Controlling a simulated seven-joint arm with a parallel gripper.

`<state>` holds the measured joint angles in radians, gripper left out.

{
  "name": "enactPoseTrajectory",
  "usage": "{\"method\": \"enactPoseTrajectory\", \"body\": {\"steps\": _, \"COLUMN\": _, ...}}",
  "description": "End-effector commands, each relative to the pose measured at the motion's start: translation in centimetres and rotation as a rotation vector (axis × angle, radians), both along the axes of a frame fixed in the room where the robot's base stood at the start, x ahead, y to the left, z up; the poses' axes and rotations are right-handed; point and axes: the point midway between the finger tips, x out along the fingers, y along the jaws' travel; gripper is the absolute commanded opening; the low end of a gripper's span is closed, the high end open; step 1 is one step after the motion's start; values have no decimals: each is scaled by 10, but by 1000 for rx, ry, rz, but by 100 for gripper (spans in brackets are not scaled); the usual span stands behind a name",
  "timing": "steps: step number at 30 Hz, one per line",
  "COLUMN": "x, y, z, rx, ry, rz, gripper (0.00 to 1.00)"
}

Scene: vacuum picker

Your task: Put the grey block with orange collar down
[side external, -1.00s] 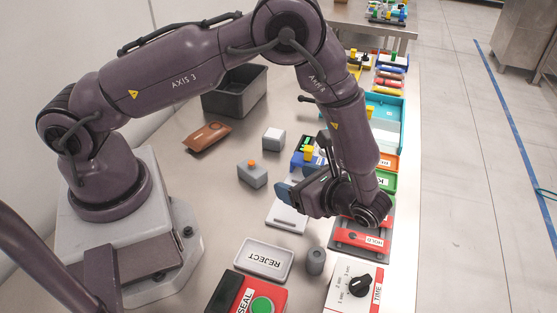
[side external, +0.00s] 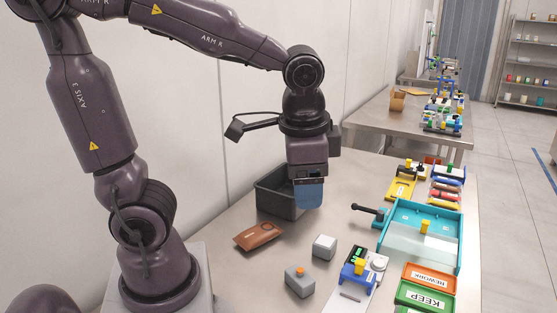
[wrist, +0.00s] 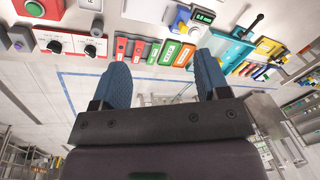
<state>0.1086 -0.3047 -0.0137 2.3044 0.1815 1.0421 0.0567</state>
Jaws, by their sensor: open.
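A grey block with an orange piece on top (side external: 299,281) stands upright on the steel table in the side view, in front of the brown pouch. I cannot tell whether the orange piece is a full collar. My gripper (side external: 308,193) is raised above the table, behind the block and clear of it. In the wrist view my gripper (wrist: 164,80) has its two blue fingers wide apart, with nothing between them. I cannot make out the block in the wrist view.
A plain pale grey block (side external: 324,247) stands beside it. A brown pouch (side external: 258,236) and a dark grey bin (side external: 275,196) lie behind. A blue gauge device (side external: 357,272), a teal tray (side external: 441,207), and REWORK (side external: 429,277) and KEEP (side external: 425,296) trays line the right.

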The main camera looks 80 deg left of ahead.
Motion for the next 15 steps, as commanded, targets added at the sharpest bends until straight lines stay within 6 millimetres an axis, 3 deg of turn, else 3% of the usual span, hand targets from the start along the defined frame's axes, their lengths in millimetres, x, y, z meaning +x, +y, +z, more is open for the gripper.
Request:
{"method": "enactPoseTrajectory", "body": {"steps": 6, "x": -33, "y": 3, "z": 27, "rx": -161, "ry": -277, "rz": 161, "gripper": 69}}
{"method": "enactPoseTrajectory", "body": {"steps": 15, "x": -44, "y": 3, "z": 34, "rx": -226, "ry": -385, "rz": 219, "gripper": 69}}
